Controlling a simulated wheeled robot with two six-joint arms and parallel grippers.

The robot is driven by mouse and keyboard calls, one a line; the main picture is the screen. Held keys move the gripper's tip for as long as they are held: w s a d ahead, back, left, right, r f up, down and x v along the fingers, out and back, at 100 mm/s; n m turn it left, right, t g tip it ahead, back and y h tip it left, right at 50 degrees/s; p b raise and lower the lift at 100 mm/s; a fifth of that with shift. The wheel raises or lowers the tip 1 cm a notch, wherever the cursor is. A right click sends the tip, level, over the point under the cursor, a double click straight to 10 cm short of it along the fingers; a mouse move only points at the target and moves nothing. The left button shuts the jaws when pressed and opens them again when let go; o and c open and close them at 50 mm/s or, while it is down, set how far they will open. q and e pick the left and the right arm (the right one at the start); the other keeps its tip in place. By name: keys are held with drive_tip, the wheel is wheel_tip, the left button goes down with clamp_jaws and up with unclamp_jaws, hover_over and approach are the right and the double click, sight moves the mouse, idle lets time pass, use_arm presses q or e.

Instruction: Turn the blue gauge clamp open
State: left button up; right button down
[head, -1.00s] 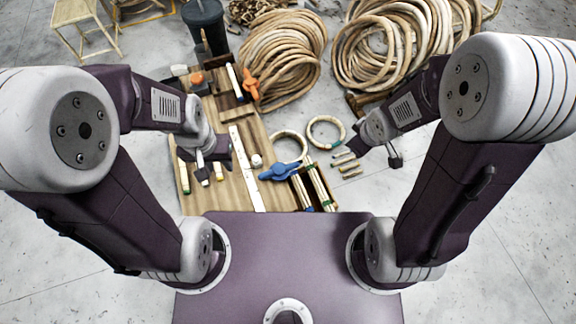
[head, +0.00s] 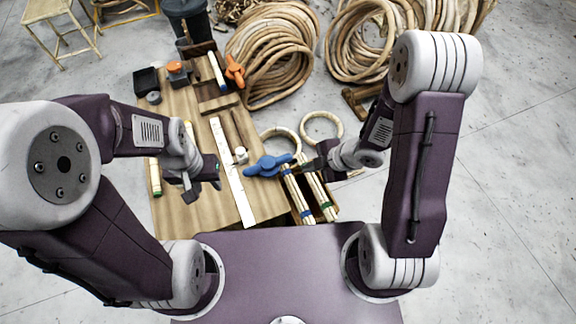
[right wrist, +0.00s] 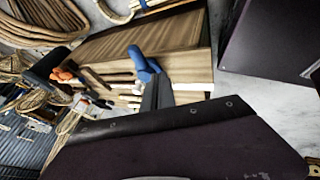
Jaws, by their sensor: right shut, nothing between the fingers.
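The blue gauge clamp (head: 268,166) lies near the right edge of the wooden workbench (head: 196,212), beside a white ruler strip. It is a blue body with handle-like arms. My right gripper (head: 314,165) is just right of the clamp at about its height. In the right wrist view the clamp (right wrist: 142,63) shows right at the tips of my shut, empty right gripper (right wrist: 152,82); I cannot tell whether they touch. My left gripper (head: 198,184) is over the left part of the workbench, apart from the clamp, with its fingers spread and nothing seen between them.
An orange clamp (head: 235,71) is at the bench's far end. Large rattan coils (head: 272,55) lie on the floor beyond. Floor at the right is clear.

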sight(268, 167)
drive_tip(key=w+a+f+b, duration=0.5)
drive_tip(key=w+f, duration=0.1)
drive_tip(key=f, duration=0.3)
drive_tip(key=shift+w+a+b, duration=0.35)
drive_tip(key=shift+w+a, duration=0.05)
